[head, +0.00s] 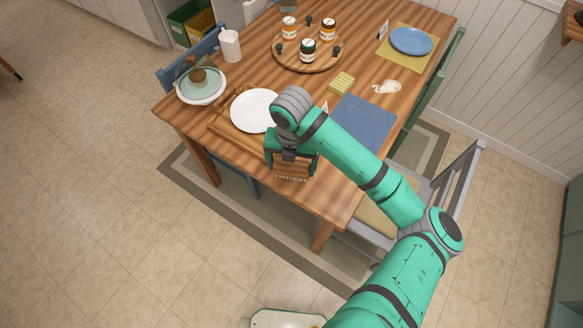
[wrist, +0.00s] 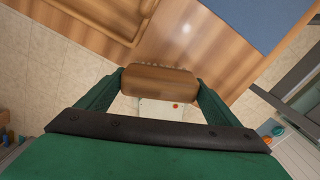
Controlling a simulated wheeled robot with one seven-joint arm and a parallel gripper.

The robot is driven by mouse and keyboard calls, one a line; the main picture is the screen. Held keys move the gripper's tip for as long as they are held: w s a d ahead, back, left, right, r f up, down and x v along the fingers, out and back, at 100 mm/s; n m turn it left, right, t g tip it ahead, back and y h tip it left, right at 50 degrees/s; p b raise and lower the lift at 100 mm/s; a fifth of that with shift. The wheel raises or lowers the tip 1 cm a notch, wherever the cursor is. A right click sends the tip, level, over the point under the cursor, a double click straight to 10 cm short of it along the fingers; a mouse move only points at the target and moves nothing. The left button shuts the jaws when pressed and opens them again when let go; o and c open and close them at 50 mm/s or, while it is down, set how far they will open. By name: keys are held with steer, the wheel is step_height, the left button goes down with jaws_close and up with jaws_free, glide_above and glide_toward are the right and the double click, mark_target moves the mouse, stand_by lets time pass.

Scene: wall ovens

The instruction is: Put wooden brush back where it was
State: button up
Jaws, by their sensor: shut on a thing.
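My gripper (head: 290,165) is over the near edge of the wooden table, in front of the white plate. It is shut on the wooden brush (wrist: 158,82), whose brown back spans the space between the two green fingers in the wrist view. In the head view the brush (head: 291,178) hangs below my gripper with its pale bristles pointing down. The table (head: 240,154) shows beneath and beyond it. Whether the brush touches the table edge, I cannot tell.
A wooden tray (head: 219,122) with a white plate (head: 253,110) lies behind my gripper. A grey chair (head: 462,182) stands at the right.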

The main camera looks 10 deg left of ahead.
steer(key=shift+w+f, duration=0.3)
steer(key=shift+f, duration=0.05)
steer(key=shift+w+f, duration=0.1)
steer(key=shift+f, duration=1.55)
steer(key=shift+f, duration=0.15)
steer(key=o, duration=0.9)
